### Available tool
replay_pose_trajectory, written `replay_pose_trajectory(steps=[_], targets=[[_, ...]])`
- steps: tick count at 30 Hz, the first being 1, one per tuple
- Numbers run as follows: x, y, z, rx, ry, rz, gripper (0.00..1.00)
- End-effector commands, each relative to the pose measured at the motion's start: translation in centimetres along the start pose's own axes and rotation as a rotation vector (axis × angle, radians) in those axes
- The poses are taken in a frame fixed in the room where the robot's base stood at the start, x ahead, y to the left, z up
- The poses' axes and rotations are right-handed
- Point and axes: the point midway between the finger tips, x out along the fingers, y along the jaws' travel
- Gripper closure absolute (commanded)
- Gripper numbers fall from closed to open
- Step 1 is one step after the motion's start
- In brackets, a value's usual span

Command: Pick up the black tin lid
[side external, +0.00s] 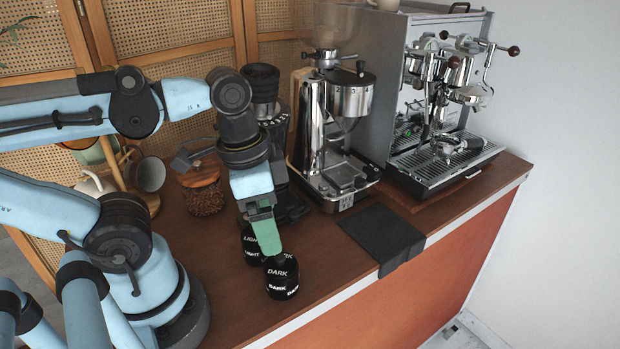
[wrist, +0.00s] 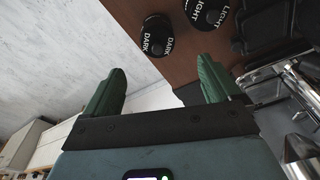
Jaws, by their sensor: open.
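Two black tins with white lettering stand close together on the brown counter. The one marked DARK (side external: 282,285) is nearer the front edge, and the one marked LIGHT (side external: 250,256) is just behind it. Each has a black lid; the DARK tin's lid (side external: 281,264) also carries the word DARK. In the wrist view the DARK lid (wrist: 157,36) and the LIGHT lid (wrist: 206,13) show from above, beyond my fingertips. My gripper (wrist: 160,65) is open and empty, its green fingers wide apart. In the side view my gripper (side external: 268,248) partly hides the LIGHT tin.
A coffee grinder (side external: 347,100) and an espresso machine (side external: 430,110) stand at the back right. A black cloth (side external: 383,235) hangs over the counter's front edge. A jar of beans (side external: 203,195) with a wooden lid stands behind my arm.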

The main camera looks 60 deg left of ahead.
Motion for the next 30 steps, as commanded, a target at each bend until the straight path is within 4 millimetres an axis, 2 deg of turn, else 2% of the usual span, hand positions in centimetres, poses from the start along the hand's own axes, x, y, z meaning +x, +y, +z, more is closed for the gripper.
replay_pose_trajectory(steps=[6,14,30], targets=[[2.2,0.0,-0.1,0.0,0.001,-0.001,0.1],[3.2,0.0,-0.1,0.0,0.001,-0.001,0.1],[7.5,0.4,-0.2,-0.001,0.002,-0.001,0.1]])
